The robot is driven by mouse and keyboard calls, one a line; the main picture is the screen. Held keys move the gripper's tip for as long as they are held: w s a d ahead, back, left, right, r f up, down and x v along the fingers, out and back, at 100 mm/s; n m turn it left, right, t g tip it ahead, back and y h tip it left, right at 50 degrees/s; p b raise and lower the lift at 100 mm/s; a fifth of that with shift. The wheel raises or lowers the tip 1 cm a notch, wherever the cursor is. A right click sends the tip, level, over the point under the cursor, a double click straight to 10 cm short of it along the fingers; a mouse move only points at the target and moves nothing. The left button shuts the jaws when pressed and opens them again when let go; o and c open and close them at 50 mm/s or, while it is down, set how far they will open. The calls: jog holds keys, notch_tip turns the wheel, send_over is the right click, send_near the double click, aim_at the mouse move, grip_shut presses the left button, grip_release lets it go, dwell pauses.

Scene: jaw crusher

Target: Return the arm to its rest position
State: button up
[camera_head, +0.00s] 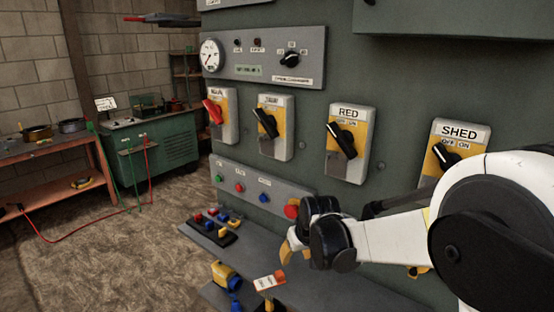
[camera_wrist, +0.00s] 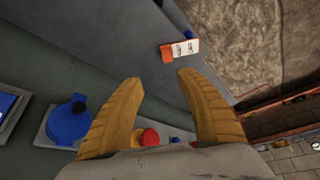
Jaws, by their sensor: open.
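My gripper (camera_wrist: 160,80) is open in the wrist view, its two yellow ribbed fingers apart with nothing held between them. In the head view my white and black arm reaches in from the right, and my gripper (camera_head: 290,250) hangs in front of the panel, just above the ledge; its fingers are partly hidden by my wrist. A red and white tag (camera_head: 269,282) lies on the ledge below it. The tag also shows beyond the fingertips in the wrist view (camera_wrist: 182,49).
The green machine panel carries rotary switches, among them RED (camera_head: 346,145) and SHED (camera_head: 455,150), close to my arm. A button strip (camera_head: 250,190) sits lower. The ledge holds a yellow and blue item (camera_head: 226,275) and small coloured parts. Open floor (camera_head: 120,250) lies left, before a workbench (camera_head: 50,165).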

jog(key=s+d+r+m+t, duration=0.1)
jog(key=s+d+r, duration=0.3)
jog(key=s, duration=0.3)
jog(key=s+d+r+m+h, duration=0.1)
jog(key=s+d+r, duration=0.25)
jog(key=s, duration=0.25)
jog(key=s+d+r+m+t, duration=0.1)
jog(key=s+d+r, duration=0.25)
jog(key=s, duration=0.35)
jog(key=s+d+f, duration=0.1)
jog(key=s+d, duration=0.1)
jog(key=s, duration=0.6)
jog(key=shift+d+m+h, duration=0.15)
jog(key=shift+m+h, duration=0.15)
jog(key=shift+m, duration=0.1)
jog(key=shift+f, duration=0.1)
jog(key=shift+c, duration=0.5)
